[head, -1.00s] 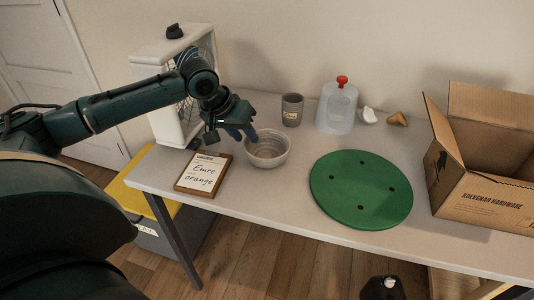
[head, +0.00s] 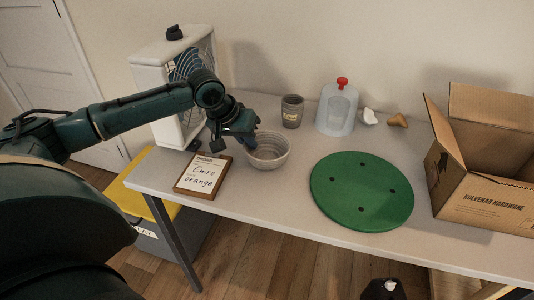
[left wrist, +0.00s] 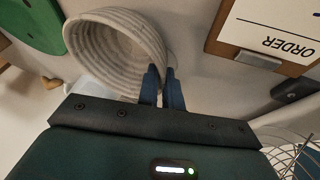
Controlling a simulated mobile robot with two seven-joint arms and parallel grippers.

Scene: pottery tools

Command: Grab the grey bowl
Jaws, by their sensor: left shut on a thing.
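The grey bowl (head: 268,152) stands upright on the table, right of the order clipboard. Its ribbed inside also shows large in the left wrist view (left wrist: 120,48). My left gripper (head: 246,138) is at the bowl's left rim. In the left wrist view its blue fingers (left wrist: 163,85) are shut on the bowl's wall, one finger on the inner side and one outside. The bowl still appears to rest on the table. My right gripper is not clearly seen.
The clipboard (head: 203,175) lies close left of the bowl, and a white fan (head: 175,95) stands behind it. A grey cup (head: 292,111) and a clear jug with a red knob (head: 337,110) stand behind. A green disc (head: 350,190) and cardboard box (head: 485,190) are right.

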